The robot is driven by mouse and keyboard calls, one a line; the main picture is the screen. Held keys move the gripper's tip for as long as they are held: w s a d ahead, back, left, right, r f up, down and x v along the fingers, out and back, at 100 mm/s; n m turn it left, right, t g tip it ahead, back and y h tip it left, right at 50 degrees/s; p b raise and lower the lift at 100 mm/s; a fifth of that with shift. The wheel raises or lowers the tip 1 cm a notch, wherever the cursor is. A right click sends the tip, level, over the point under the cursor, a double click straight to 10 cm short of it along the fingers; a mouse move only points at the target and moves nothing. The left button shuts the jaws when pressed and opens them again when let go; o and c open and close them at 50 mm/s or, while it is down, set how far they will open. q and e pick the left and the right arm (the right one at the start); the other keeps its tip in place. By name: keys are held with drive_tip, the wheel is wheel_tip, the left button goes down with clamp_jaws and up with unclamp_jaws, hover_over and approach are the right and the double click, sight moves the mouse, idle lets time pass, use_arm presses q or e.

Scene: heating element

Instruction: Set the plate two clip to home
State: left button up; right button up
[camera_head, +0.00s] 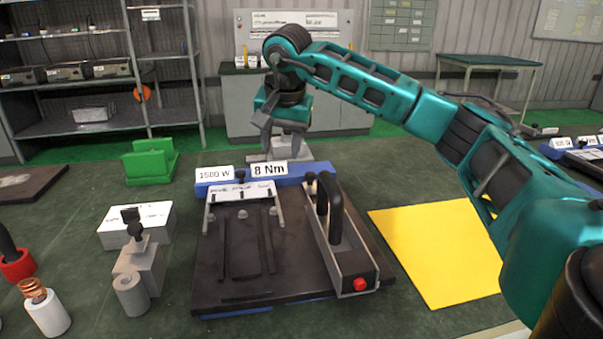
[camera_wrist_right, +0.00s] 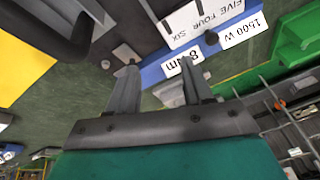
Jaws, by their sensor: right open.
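A dark plate (camera_head: 215,275) lies on the bench, with a blue bar (camera_head: 212,189) along its far edge. The bar carries tags reading 1500 W (camera_head: 214,173) and 8 Nm (camera_head: 269,169), and small black knobs (camera_head: 310,178). A white strip with writing (camera_head: 228,195) lies in front of the bar. I cannot tell which part is the plate two clip. My right gripper (camera_head: 281,148) points down beyond the blue bar, above a grey block (camera_head: 292,150). In the right wrist view the fingers (camera_wrist_right: 160,76) are apart and empty, and the block (camera_wrist_right: 170,93) shows between them. My left gripper is out of view.
A black-handled grey bracket (camera_head: 358,268) with a red knob stands on the plate's right. A yellow sheet (camera_head: 430,250) lies right of it. A green block (camera_head: 150,162), grey clamp blocks (camera_head: 138,258) and a copper coil part (camera_head: 45,310) stand left. Another tagged plate (camera_head: 582,158) is far right.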

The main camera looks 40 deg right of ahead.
sight(310, 173)
drive_tip(key=s+d+r+h, duration=0.1)
drive_tip(key=d+r+h, duration=0.1)
drive_tip(key=d, duration=0.4)
drive_tip(key=shift+g, duration=0.4)
drive_tip(key=b+x, duration=0.1)
drive_tip(key=x, duration=0.7)
drive_tip(key=b+x, duration=0.1)
drive_tip(key=x, duration=0.3)
drive_tip(key=shift+s+a+f+b, duration=0.1)
drive_tip(key=shift+a+f+b, duration=0.2)
drive_tip(key=shift+b, duration=0.05)
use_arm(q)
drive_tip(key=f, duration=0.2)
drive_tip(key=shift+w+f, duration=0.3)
use_arm(e)
drive_tip(key=shift+c, duration=0.5)
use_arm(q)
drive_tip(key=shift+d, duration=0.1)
use_arm(e)
clamp_jaws()
